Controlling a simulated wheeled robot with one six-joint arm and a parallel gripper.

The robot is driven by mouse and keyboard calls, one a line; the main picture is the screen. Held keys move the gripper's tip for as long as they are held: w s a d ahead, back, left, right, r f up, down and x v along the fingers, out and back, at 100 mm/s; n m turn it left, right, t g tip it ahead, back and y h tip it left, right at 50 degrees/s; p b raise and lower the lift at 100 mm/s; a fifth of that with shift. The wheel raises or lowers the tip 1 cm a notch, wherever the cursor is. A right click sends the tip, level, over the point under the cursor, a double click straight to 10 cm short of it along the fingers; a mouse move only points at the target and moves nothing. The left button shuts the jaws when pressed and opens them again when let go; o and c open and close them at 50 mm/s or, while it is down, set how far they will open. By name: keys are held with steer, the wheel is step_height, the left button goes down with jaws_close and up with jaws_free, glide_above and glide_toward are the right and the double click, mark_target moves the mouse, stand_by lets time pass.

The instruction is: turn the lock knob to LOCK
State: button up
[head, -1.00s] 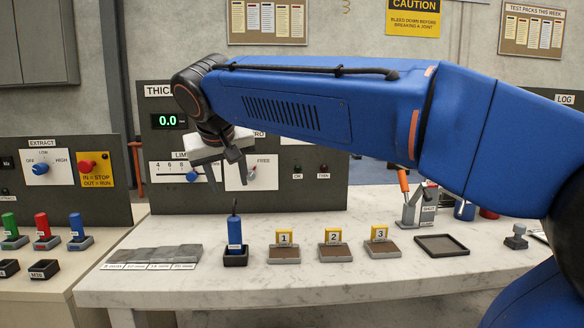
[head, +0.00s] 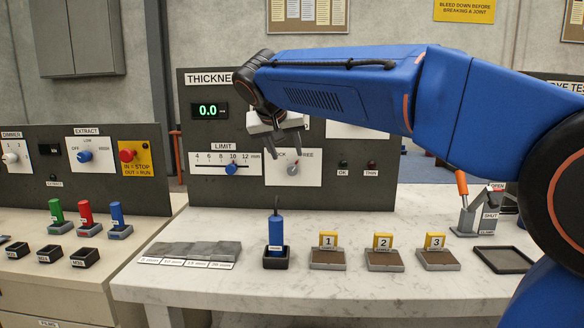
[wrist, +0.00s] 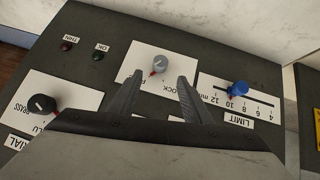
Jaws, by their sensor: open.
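The lock knob (head: 292,168) is a small grey dial with a red pointer on a white plate of the upright grey panel. It also shows in the wrist view (wrist: 159,62), which is upside down. The pointer is turned toward the FREE side, away from LOCK. My gripper (head: 286,152) is open and empty in front of the plate, partly hiding its lettering. In the wrist view its two fingers (wrist: 161,78) appear on either side of the knob, with no visible contact.
The blue LIMIT slider knob (wrist: 238,88) is beside the lock plate, and another dark dial (wrist: 42,104) is on its other side. On the counter below stand a blue-handled tool in a holder (head: 276,232) and several numbered yellow-tagged blocks (head: 328,258).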

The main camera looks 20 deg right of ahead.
mark_target(291, 167)
steer(key=x, duration=0.9)
steer(key=shift+w+f, duration=0.1)
steer(key=shift+f, duration=0.1)
steer(key=shift+c, duration=0.2)
steer(key=c, duration=1)
